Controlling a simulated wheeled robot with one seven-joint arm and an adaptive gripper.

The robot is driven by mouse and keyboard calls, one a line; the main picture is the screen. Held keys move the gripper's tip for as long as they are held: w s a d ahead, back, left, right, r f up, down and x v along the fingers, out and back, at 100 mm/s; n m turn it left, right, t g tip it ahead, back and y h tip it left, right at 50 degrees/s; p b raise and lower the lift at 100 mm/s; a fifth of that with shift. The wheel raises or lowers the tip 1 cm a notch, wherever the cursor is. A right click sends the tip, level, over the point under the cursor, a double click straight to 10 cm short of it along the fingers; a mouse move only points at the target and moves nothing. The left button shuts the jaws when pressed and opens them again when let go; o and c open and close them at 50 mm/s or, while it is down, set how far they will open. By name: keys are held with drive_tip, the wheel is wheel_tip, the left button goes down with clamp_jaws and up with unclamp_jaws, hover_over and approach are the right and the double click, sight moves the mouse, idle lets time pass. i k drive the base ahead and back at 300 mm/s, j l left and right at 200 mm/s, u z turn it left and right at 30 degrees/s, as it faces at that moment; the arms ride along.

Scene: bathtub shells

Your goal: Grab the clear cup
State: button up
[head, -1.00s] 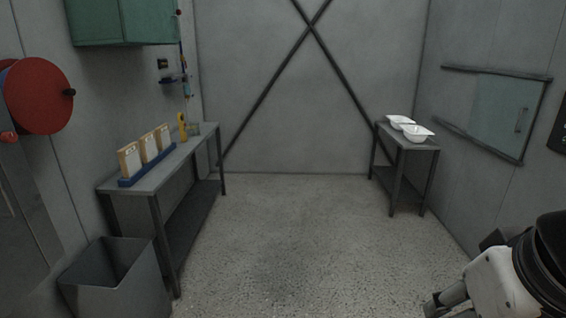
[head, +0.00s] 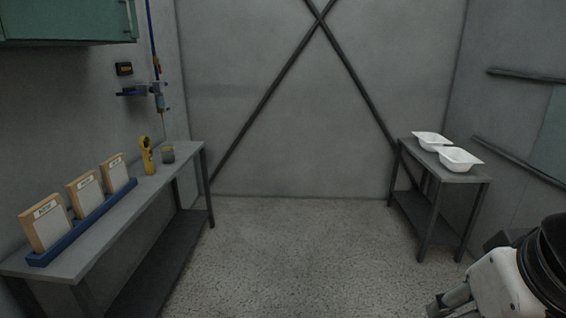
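A small greenish, see-through cup (head: 168,154) stands upright near the far end of the long grey table (head: 107,226) on the left. It is just right of a yellow upright tool (head: 147,157). It looks like the clear cup, though it is small and its contents cannot be made out. Part of my arm shows at the lower right edge, far from the cup.
Clipboards in a blue tray (head: 92,223) stand on the near part of the left table. Two white basins (head: 460,159) sit on a smaller table (head: 443,172) at the right. The speckled floor (head: 300,250) between the tables is clear. A green cabinet (head: 66,20) hangs upper left.

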sight(167, 151)
drive_tip(key=i+u, duration=0.2)
drive_tip(key=i, duration=0.45)
drive_tip(key=i+u, duration=0.15)
drive_tip(key=i, duration=0.5)
drive_tip(key=i+l+u, duration=0.2)
drive_tip(key=i, duration=0.4)
drive_tip(key=i+u, duration=0.15)
drive_tip(key=i, duration=0.85)
drive_tip(key=i+u, duration=0.15)
drive_tip(key=i, duration=0.9)
drive_tip(key=i+l+u, duration=0.15)
drive_tip(key=i+u, duration=0.25)
drive_tip(key=i, duration=0.05)
